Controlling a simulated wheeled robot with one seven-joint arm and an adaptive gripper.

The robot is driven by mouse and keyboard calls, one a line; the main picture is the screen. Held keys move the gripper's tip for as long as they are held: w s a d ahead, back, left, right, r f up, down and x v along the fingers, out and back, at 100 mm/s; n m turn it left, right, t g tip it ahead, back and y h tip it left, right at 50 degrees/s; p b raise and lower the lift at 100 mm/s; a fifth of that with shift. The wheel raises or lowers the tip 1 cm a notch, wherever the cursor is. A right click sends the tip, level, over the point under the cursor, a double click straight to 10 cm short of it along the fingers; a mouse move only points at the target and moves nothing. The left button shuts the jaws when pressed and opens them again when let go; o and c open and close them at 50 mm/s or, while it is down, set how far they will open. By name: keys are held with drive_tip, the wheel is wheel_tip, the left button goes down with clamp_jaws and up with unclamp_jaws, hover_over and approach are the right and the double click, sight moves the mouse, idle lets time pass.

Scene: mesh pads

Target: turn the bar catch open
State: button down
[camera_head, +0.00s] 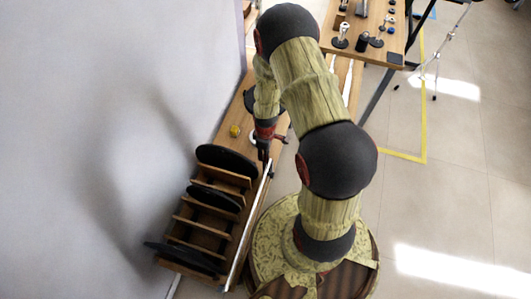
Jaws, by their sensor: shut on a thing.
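A wooden rack (200,232) with dividers stands on the bench against the wall and holds several black discs. A long pale bar (248,220), which looks like the bar catch, runs along the rack's right side. My gripper (264,155) points down at the far end of this bar and is shut on it. The fingertips are small and dark here, so the exact grip on the bar is hard to see. The bar's pivot cannot be made out.
A yellow round thing (234,131) lies on the bench behind the rack, close to the wall (110,120). A second wooden table (375,25) at the back holds several small parts. A tripod (440,60) stands behind right. The tiled floor (450,190) on the right is clear.

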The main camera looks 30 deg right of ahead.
drive_tip(key=c, duration=1.6)
unclamp_jaws()
drive_tip(key=shift+o, duration=0.6)
drive_tip(key=shift+r, duration=0.15)
wheel_tip(320, 180, up, 12)
